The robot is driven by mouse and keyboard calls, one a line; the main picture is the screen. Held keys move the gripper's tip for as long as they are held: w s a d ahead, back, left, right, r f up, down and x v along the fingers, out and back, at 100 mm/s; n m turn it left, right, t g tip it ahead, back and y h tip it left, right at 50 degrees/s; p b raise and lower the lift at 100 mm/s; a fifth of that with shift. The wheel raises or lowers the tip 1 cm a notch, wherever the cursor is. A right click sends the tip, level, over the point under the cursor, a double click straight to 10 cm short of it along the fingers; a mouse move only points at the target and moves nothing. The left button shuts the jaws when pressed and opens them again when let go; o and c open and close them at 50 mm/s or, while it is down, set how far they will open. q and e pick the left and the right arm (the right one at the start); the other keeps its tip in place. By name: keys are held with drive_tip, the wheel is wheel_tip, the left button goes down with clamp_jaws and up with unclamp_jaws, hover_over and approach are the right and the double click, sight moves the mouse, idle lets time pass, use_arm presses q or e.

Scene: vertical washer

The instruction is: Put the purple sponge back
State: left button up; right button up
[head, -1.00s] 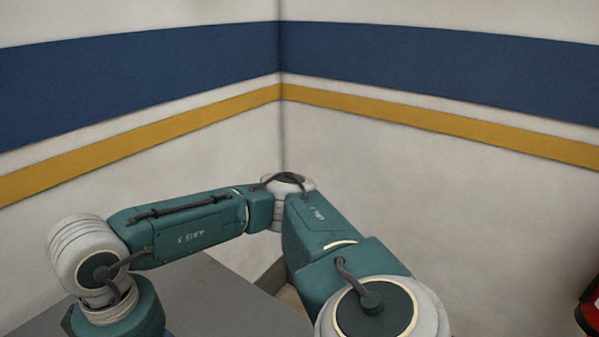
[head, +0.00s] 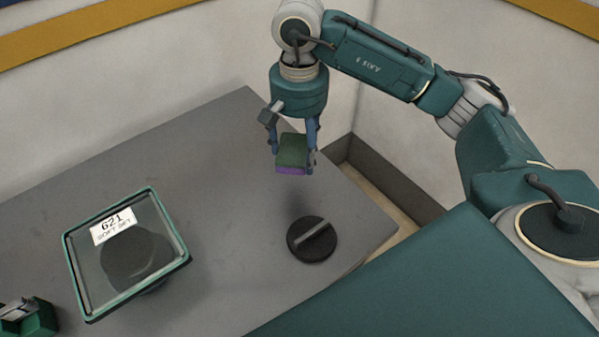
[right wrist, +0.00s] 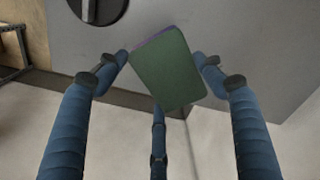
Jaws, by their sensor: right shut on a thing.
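The purple sponge (head: 290,169) has a thick green layer on top and a purple layer underneath. My right gripper (head: 293,157) points down and is shut on it, with blue fingers at its sides, above the grey surface. In the right wrist view, the sponge (right wrist: 168,72) shows its green face and a thin purple edge between the fingers of the right gripper (right wrist: 161,66). My left gripper is not in view.
A grey counter (head: 220,150) lies below. A round black knob (head: 312,239) stands below the sponge. A green-rimmed transparent lid or panel (head: 181,228) labelled 621 is at left. A green object (head: 38,318) sits at the lower left. Walls close off the back.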

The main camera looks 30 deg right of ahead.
sight(300, 184)
wheel_tip(300, 184, down, 9)
drive_tip(key=shift+f+p, duration=0.2)
drive_tip(key=shift+p, duration=0.75)
drive_tip(key=shift+f, duration=0.1)
drive_tip(key=o, duration=1)
drive_tip(key=shift+r, duration=0.3)
wheel_tip(300, 184, up, 11)
drive_tip(key=b, duration=0.3)
drive_tip(key=shift+f, duration=0.2)
drive_tip(key=shift+r+b, duration=0.3)
drive_tip(key=shift+r, duration=0.3)
